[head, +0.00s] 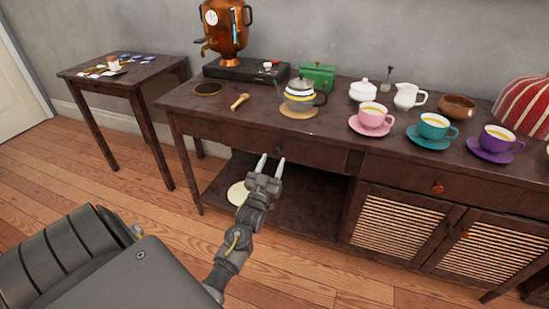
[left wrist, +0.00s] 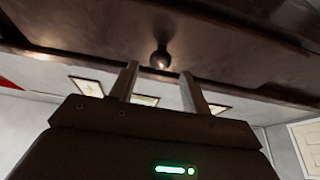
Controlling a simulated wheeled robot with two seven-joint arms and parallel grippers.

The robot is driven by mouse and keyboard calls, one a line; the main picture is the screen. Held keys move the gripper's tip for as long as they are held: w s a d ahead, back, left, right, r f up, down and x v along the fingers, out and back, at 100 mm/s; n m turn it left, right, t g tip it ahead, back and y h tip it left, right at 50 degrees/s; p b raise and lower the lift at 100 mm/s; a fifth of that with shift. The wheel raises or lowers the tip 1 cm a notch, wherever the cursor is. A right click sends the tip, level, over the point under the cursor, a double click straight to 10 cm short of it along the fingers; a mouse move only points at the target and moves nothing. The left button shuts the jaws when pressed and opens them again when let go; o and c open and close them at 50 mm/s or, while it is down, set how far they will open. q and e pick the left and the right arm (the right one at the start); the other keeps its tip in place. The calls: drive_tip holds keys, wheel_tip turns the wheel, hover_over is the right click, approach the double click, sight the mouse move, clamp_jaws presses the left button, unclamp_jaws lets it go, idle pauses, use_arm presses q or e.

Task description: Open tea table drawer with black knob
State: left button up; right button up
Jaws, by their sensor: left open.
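The tea table (head: 180,105) is dark wood and stands against the wall. Its left drawer (head: 225,133) looks shut in the head view. The black knob (head: 278,150) sits on that drawer's front, just beyond my left fingertips. In the left wrist view the knob (left wrist: 161,57) is between and beyond the two open fingers. My left gripper (head: 271,160) is open and empty, in front of the knob; it also shows in the left wrist view (left wrist: 157,78). I cannot tell whether the fingers touch the knob. My right gripper is not in view.
Another drawer with an orange knob (head: 437,187) is at the right, above slatted doors (head: 398,223). A teapot (head: 299,95), several cups and a copper samovar (head: 224,30) stand on top. A lower shelf (head: 300,205) is below the left drawer.

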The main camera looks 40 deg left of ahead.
use_arm(q)
drive_tip(key=shift+x, duration=1.5)
drive_tip(key=shift+c, duration=0.2)
clamp_jaws()
